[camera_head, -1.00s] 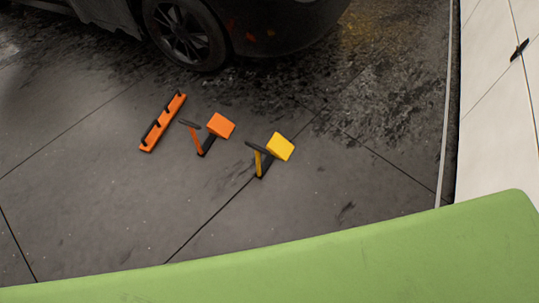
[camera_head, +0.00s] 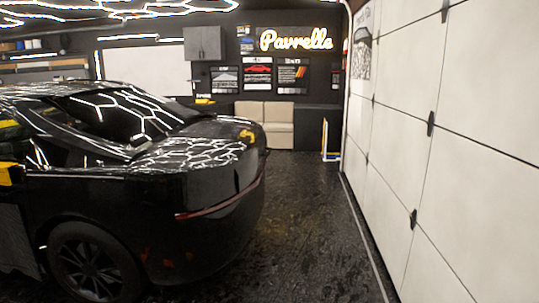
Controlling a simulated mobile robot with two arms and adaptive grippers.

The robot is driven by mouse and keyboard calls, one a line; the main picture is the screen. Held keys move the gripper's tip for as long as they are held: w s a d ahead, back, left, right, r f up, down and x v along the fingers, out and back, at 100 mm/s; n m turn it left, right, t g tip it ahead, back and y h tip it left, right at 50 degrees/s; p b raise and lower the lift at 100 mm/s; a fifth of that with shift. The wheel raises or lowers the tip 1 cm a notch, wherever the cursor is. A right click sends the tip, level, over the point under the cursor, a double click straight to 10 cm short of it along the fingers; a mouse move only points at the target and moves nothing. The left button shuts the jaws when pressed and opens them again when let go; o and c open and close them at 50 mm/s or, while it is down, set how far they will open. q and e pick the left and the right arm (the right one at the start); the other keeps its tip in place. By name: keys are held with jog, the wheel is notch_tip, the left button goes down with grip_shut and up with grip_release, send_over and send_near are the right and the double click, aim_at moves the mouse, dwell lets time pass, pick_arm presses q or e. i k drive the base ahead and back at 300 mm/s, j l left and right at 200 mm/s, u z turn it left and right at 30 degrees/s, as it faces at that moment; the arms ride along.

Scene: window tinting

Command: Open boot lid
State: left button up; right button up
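A black car (camera_head: 130,170) stands at the left with its rear end toward the white garage door. Its boot lid (camera_head: 195,150) is shut and shows bright reflections of the ceiling lights. A thin red light strip (camera_head: 222,200) runs across the rear. The rear wheel (camera_head: 92,268) shows at the lower left. Neither of my grippers is in view.
A white panelled garage door (camera_head: 445,130) runs along the right. Wet-looking dark floor (camera_head: 310,235) lies clear between it and the car. Beige seats (camera_head: 265,120), a grey cabinet (camera_head: 205,43) and a yellow-white stand (camera_head: 330,140) are at the back.

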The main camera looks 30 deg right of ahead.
aim_at(227, 139)
jog(key=i+l+z, duration=0.1)
jog(key=i+l, duration=0.35)
jog(key=i+l+z, duration=0.15)
jog(key=i+l, duration=0.3)
jog(key=i+l+z, duration=0.1)
jog(key=i+l, duration=0.25)
jog(key=i, duration=0.15)
jog(key=i+l+z, duration=0.1)
jog(key=i+l, duration=0.2)
jog(key=i, duration=0.2)
jog(key=i+l+z, duration=0.15)
jog(key=i+l, duration=0.15)
jog(key=i, duration=0.2)
jog(key=i+l+u, duration=0.15)
jog(key=u, duration=0.35)
jog(key=i+l+u, duration=0.1)
jog(key=u, duration=0.4)
jog(key=i+l+u, duration=0.2)
jog(key=l, duration=0.4)
jog(key=i+l+u, duration=0.2)
jog(key=l, duration=0.45)
jog(key=l+u, duration=0.2)
jog(key=l, duration=0.45)
jog(key=i+l+u, duration=0.2)
jog(key=l, duration=0.45)
jog(key=k, duration=0.1)
